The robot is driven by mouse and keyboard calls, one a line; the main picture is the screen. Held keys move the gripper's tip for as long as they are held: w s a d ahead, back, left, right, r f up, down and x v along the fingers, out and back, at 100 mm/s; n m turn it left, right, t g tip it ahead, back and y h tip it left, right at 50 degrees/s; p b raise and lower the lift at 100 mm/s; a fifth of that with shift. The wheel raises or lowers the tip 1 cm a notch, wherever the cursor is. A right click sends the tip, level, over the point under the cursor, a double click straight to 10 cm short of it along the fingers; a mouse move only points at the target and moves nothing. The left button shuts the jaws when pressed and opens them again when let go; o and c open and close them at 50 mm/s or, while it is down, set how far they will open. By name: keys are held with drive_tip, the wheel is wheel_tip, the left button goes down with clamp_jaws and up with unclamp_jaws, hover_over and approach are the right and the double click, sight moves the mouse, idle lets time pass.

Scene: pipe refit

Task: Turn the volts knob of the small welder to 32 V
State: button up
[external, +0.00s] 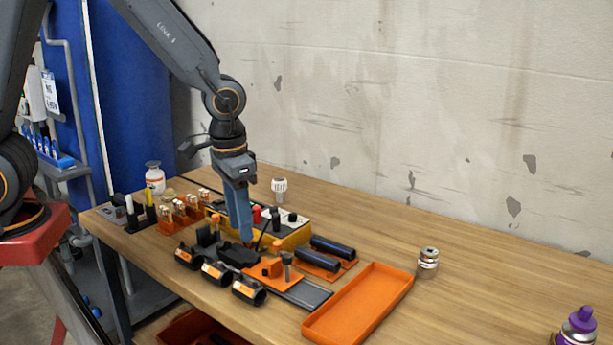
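The small welder appears to be the low yellow box (297,239) with a dark and pale top, standing on the wooden bench. A red part and small black knob-like parts stand up from its top. I cannot tell which is the volts knob, and no dial marks or reading are legible. My gripper (246,238) points down with blue fingers at the welder's left front, partly hiding it. The fingertips are low, close to a black object in front of the welder. The fingers show side-on, so their opening and any contact are unclear.
Two dark cylinders (333,248) lie on an orange holder right of the welder. An empty orange tray (398,288), black clamps (249,292) and an orange fixture (268,270) are in front. Orange racks (174,222) stand left. The bench's right side is mostly clear.

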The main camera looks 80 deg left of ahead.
drive_tip(key=w+a+n, duration=0.4)
drive_tip(key=w+a, duration=0.2)
drive_tip(key=a, duration=0.6)
drive_tip(key=n, duration=0.6)
hover_over(273, 207)
wheel_tip(273, 207, down, 2)
drive_tip(key=shift+f+g, duration=0.1)
drive_tip(key=shift+g, duration=0.3)
drive_tip(key=shift+f+p, duration=1.25)
drive_tip(key=shift+f, duration=2.55)
clamp_jaws()
